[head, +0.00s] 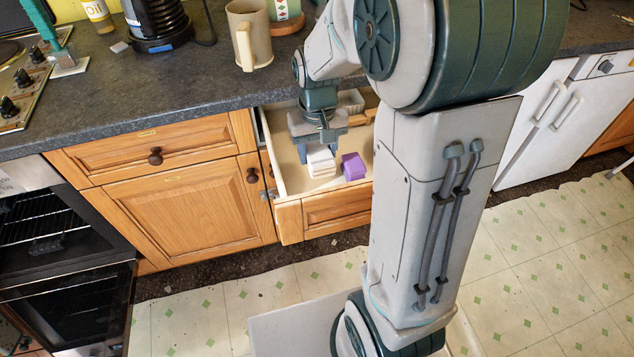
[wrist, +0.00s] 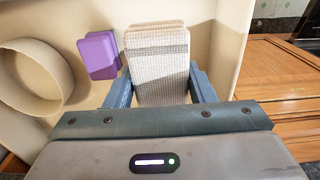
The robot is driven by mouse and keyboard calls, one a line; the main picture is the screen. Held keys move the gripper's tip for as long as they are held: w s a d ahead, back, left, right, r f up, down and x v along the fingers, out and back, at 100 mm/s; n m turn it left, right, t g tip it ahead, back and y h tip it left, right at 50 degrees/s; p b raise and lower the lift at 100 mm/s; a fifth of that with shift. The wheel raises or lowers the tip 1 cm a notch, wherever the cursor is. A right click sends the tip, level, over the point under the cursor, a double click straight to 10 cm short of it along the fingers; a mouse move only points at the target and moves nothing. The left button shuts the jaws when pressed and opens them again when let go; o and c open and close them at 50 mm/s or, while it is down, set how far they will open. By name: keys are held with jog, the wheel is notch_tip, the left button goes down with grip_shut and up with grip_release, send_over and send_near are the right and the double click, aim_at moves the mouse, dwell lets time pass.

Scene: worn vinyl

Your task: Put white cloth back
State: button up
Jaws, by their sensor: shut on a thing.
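The white cloth (wrist: 158,72) is a folded, woven off-white block in the wrist view. It also shows in the head view (head: 320,162), inside the open drawer (head: 279,172). My gripper (head: 318,150) points down into the drawer and is shut on the cloth. In the wrist view its two blue-grey fingers (wrist: 160,88) lie on either side of the cloth. Whether the cloth touches the drawer floor is unclear. The drawer is pulled out below the counter, and my arm hides part of its right side.
A purple block (head: 353,167) lies in the drawer beside the cloth. A round beige ring or bowl (wrist: 33,77) shows in the wrist view. A beige mug (head: 250,35) stands on the counter (head: 190,88) above. An oven (head: 62,265) stands open at left.

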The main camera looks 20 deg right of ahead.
aim_at(318, 184)
notch_tip(318, 184, down, 8)
jog(key=shift+f+b, duration=0.15)
jog(key=shift+b, duration=0.35)
jog(key=shift+f, duration=0.1)
jog(key=shift+f, duration=0.2)
jog(key=o, duration=0.9)
jog(key=shift+r, duration=0.1)
jog(key=shift+r, duration=0.15)
